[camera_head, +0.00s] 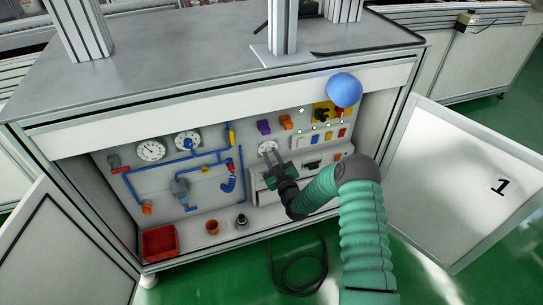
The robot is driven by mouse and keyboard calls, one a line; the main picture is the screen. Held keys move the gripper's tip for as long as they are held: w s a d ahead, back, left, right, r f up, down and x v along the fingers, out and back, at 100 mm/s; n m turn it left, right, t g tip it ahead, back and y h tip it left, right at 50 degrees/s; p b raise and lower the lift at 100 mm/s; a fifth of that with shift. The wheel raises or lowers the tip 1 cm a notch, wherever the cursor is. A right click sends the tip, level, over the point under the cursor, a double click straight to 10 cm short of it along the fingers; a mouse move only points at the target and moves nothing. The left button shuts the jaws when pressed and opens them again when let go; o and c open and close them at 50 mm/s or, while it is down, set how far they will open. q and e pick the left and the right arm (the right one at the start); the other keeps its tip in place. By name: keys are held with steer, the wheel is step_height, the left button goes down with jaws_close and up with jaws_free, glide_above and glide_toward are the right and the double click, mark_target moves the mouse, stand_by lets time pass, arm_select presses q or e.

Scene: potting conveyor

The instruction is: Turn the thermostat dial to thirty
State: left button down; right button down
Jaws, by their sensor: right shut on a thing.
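A round white dial (267,147), which I take to be the thermostat dial, sits on the back panel of the open cabinet, right of centre. My right gripper (273,160) reaches in from the lower right, with its dark green fingertips at the lower part of this dial. It is shut on the dial's knob; the fingers hide the knob, and the scale is too small to read. My left gripper is not in view.
Two more round gauges (151,150) and (187,140), blue pipes and valves fill the panel's left. Coloured switches and a blue ball (345,90) are at right. A red bin (159,242) and a small orange pot (212,227) stand below. Open doors flank the cabinet; the right one (460,185) is marked 1.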

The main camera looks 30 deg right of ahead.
steer(key=m+p, duration=0.2)
steer(key=m, duration=0.2)
steer(key=m+p, duration=0.1)
steer(key=m, duration=0.3)
steer(key=shift+m, duration=0.3)
steer(key=m+p, duration=0.1)
steer(key=m, duration=0.3)
steer(key=shift+s+f+m, duration=0.1)
steer(key=shift+m, duration=0.2)
steer(key=m+p, duration=0.1)
steer(key=m, duration=1.1)
steer(key=shift+f+m, duration=0.15)
steer(key=shift+m, duration=0.15)
steer(key=m+b, duration=0.1)
steer(key=m, duration=0.3)
steer(key=shift+s+m, duration=0.1)
steer(key=shift+m, duration=0.2)
steer(key=m+b, duration=0.1)
steer(key=m, duration=0.3)
steer(key=shift+b, duration=0.3)
steer(key=shift+m, duration=0.3)
